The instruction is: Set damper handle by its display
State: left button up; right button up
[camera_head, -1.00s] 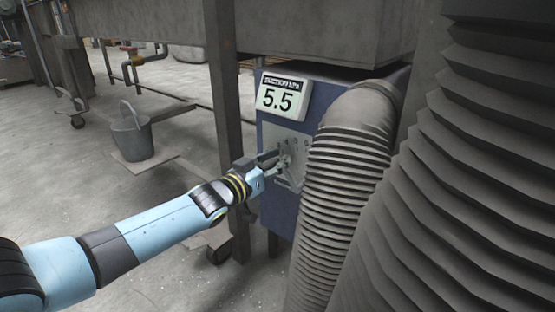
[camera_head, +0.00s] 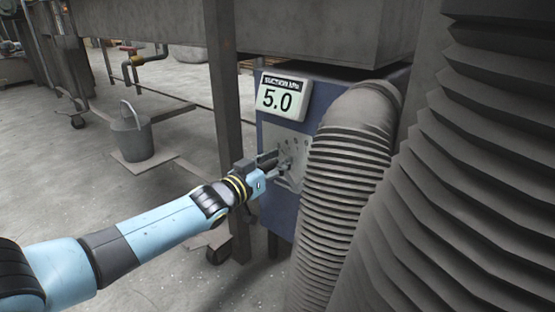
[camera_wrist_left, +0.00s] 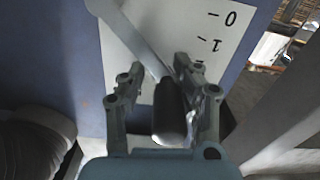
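The display (camera_head: 284,95) on the blue cabinet reads 5.0 under a "SUCTION kPa" label. Below it is a pale scale plate (camera_head: 297,143), and its marks 0 and 1 show in the left wrist view (camera_wrist_left: 222,30). The damper handle is a flat metal lever (camera_wrist_left: 132,36) with a dark grip (camera_wrist_left: 170,112). My left gripper (camera_head: 283,163) is at the plate, with its fingers (camera_wrist_left: 158,82) on either side of the handle. The grip lies close to the right finger, with a gap to the left finger; contact is unclear. My right gripper is not in view.
A ribbed grey hose (camera_head: 345,190) curves down just right of the plate, with a larger ribbed duct (camera_head: 460,180) beyond it. A metal post (camera_head: 225,110) stands left of the cabinet (camera_head: 281,205). A bucket (camera_head: 131,137) stands farther left.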

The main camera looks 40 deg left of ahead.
pick_arm(q)
jog(key=shift+s+r, duration=0.15)
jog(key=shift+s, duration=0.3)
jog(key=s+a, duration=0.1)
jog(key=s, duration=1)
jog(key=shift+c, duration=0.3)
